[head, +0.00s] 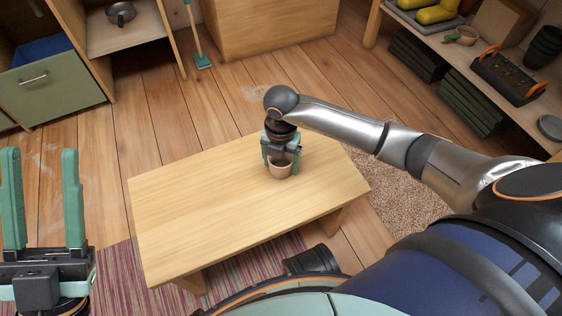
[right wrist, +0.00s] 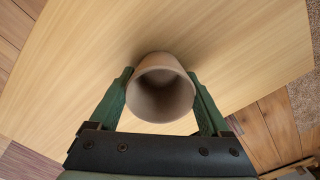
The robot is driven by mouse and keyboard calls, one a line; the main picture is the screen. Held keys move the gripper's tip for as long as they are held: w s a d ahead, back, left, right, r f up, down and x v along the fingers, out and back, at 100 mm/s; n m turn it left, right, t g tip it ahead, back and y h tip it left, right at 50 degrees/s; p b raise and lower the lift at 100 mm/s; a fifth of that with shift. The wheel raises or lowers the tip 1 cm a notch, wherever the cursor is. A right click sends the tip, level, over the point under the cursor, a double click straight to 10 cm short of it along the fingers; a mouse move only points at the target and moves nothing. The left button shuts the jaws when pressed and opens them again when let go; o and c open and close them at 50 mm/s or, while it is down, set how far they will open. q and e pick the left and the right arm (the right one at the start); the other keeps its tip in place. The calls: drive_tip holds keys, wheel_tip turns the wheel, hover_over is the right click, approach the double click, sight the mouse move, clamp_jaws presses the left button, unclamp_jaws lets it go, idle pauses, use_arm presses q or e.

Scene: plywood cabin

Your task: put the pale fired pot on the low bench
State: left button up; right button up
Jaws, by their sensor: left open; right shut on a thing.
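The pale fired pot (head: 280,171) is a small light tan pot over the right half of the low bench (head: 190,215). My right gripper (head: 281,160) is shut on the pot, with a finger on each side of it. In the right wrist view the pot (right wrist: 160,90) stands between the green fingers, its opening towards the camera, and looks empty. The bench top fills much of that view behind it. Whether the pot's base touches the bench top I cannot tell. My left gripper (head: 43,200) is open and empty at the lower left, away from the bench.
The bench top around the pot is clear. A shelf (head: 460,50) with yellow boots, a tool caddy (head: 507,77) and dark pots stands at the upper right. A cabinet with a green drawer (head: 50,88) is at the upper left. Striped and beige rugs lie by the bench.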

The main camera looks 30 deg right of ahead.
drive_tip(key=shift+f, duration=0.1)
drive_tip(key=o, duration=1.3)
drive_tip(key=shift+o, duration=0.2)
